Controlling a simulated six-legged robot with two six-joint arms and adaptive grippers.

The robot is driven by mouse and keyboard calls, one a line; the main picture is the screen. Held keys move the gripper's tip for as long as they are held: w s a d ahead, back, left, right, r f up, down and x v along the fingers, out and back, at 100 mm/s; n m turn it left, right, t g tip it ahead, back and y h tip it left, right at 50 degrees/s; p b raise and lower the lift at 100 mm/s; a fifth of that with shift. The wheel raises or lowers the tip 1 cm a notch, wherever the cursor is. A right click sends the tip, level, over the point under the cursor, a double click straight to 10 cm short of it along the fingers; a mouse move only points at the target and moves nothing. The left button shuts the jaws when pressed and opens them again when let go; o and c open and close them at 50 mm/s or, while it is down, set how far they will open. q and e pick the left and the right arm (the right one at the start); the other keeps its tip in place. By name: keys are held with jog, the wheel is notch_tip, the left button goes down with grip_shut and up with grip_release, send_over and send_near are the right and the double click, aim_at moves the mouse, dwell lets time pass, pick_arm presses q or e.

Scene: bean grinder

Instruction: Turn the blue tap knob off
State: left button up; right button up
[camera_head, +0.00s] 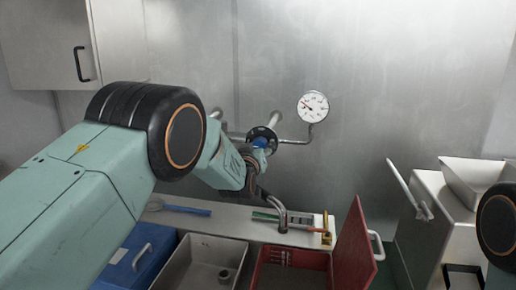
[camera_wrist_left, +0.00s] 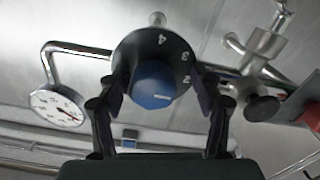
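The blue tap knob (camera_head: 260,142) sits on a dark round dial on the pipe at the back wall. In the left wrist view the blue knob (camera_wrist_left: 152,86) is near the middle, in front of the dial (camera_wrist_left: 160,48) with the digits 4, 3 and 2. A pale mark on the knob faces lower right. My left gripper (camera_wrist_left: 156,88) is open, one finger on each side of the knob, with gaps visible between fingers and knob. In the head view my left gripper (camera_head: 262,158) is at the knob, partly hidden by its arm. My right gripper is out of view.
A round gauge (camera_head: 312,107) is on a pipe right of the knob, also in the left wrist view (camera_wrist_left: 57,108). Below are a counter (camera_head: 180,221), a grey bin (camera_head: 205,250), an open red box (camera_head: 352,245) and a blue box (camera_head: 140,258). A grinder-like machine (camera_head: 445,205) stands right.

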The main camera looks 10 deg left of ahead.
pick_arm(q)
jog(key=shift+s+d+r, duration=0.45)
jog(key=shift+s, duration=0.1)
jog(key=c, duration=0.5)
jog(key=shift+c, duration=0.5)
jog(key=shift+a, duration=0.3)
jog(key=c, duration=0.3)
jog(key=shift+c, duration=0.7)
jog(key=shift+d, duration=0.2)
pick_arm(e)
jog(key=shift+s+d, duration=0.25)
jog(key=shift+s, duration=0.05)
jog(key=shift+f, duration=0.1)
